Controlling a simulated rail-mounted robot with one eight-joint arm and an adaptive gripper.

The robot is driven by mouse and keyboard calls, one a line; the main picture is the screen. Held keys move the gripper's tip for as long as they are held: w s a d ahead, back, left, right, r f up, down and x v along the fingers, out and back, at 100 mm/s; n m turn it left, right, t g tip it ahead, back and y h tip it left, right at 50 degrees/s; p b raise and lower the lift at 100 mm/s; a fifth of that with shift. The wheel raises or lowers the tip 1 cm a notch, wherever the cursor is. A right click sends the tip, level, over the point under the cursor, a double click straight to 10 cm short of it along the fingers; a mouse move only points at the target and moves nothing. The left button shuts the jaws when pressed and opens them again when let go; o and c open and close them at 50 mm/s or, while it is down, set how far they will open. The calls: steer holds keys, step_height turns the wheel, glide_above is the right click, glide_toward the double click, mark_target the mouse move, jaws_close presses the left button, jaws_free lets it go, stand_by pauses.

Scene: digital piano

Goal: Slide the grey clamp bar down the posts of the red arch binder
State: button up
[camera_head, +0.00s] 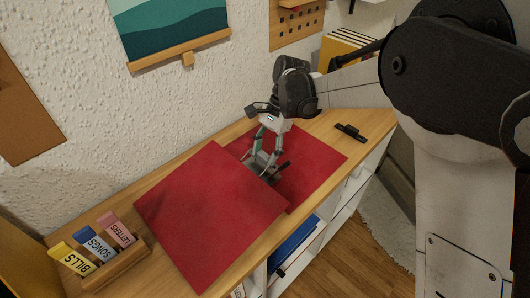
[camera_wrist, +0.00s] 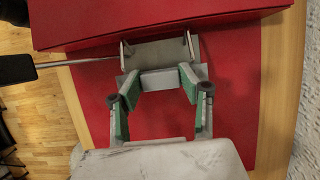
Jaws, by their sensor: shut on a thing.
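The red arch binder (camera_head: 205,212) lies open on the wooden shelf top, and its covers also show in the wrist view (camera_wrist: 230,75). Its grey metal mechanism plate (camera_wrist: 158,52) has two upright posts (camera_wrist: 190,46), one near each end. A lever (camera_wrist: 75,62) with a black end sticks out to the left in the wrist view. My gripper (camera_head: 262,158) is over the mechanism. Its green-padded fingers (camera_wrist: 158,83) are shut on a light grey block, the clamp bar (camera_wrist: 160,83), close beside the plate. Whether the posts pass through the bar is unclear.
A black clip-like object (camera_head: 350,131) lies on the shelf top at the right. A wooden holder (camera_head: 118,268) with several labelled tabs stands at the front left. A blue binder (camera_head: 296,247) is on the shelf below. The wall rises close behind.

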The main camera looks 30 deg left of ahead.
steer(key=o, duration=1)
steer(key=shift+r+p, duration=1.8)
steer(key=shift+r, duration=2.75)
